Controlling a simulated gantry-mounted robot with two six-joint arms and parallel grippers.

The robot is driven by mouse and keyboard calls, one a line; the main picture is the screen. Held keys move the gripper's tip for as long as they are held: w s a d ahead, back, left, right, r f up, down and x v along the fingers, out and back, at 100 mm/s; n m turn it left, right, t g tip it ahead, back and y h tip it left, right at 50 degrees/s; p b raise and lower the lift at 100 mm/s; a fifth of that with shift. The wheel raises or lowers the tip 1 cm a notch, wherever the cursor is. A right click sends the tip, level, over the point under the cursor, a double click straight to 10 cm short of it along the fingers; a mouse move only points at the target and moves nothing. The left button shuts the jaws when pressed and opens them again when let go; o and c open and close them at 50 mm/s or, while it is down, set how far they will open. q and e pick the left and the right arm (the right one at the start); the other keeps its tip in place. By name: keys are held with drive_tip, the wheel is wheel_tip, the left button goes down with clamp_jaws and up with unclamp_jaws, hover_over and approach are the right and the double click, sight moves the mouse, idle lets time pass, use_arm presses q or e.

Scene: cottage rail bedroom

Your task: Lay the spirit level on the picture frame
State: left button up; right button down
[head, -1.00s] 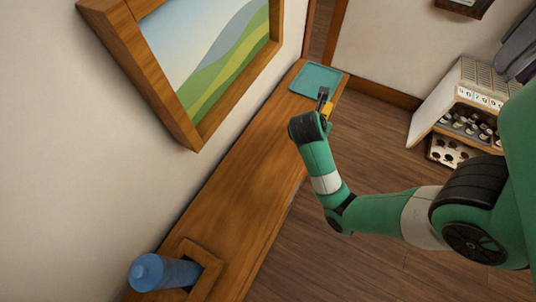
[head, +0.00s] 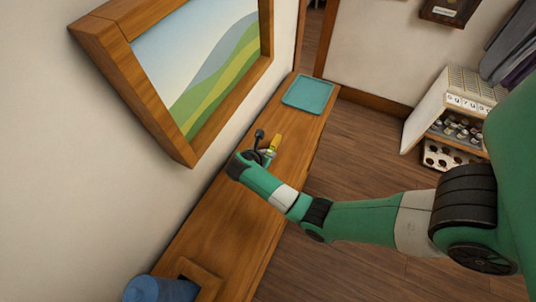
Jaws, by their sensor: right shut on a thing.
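The picture frame (head: 235,103) is a thick wooden frame around a painted landscape of green hills and sky. It hangs on the wall at upper left, tilted in the view. The rest of the level is hidden by the gripper. The level is apart from the frame. My left gripper is not in view.
The long wooden shelf (head: 225,228) runs along the wall. A white rack (head: 448,107) stands at right.

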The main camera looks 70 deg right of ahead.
drive_tip(key=shift+f, duration=0.4)
drive_tip(key=shift+f, duration=0.1)
drive_tip(key=shift+f, duration=0.15)
drive_tip(key=c, duration=0.7)
unclamp_jaws()
